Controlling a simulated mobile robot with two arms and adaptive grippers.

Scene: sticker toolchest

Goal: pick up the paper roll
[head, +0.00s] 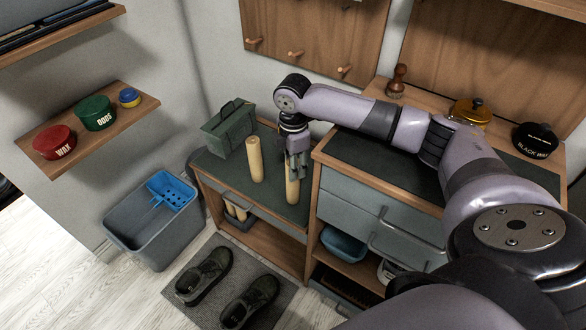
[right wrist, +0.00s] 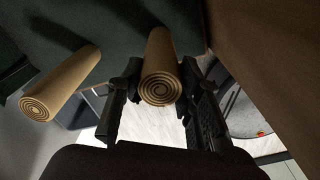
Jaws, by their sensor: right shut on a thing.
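Two tan paper rolls stand upright on the dark green top of the low cabinet (head: 227,180) in the head view. My right gripper (head: 297,170) reaches down from above and is shut on the right paper roll (head: 292,190). In the right wrist view this roll (right wrist: 160,85) sits between the two dark fingers (right wrist: 158,92), its spiral end facing the camera. The other paper roll (head: 254,158) stands apart to the left, and it also shows in the right wrist view (right wrist: 62,82). I cannot tell whether the held roll still touches the top. My left gripper is not in view.
A green toolbox (head: 229,128) stands behind the left roll. The taller drawer cabinet (head: 375,215) rises close right of my gripper. More rolls (head: 235,211) lie in the low cabinet's opening. A grey bin (head: 150,232) and dark shoes (head: 204,275) are on the floor.

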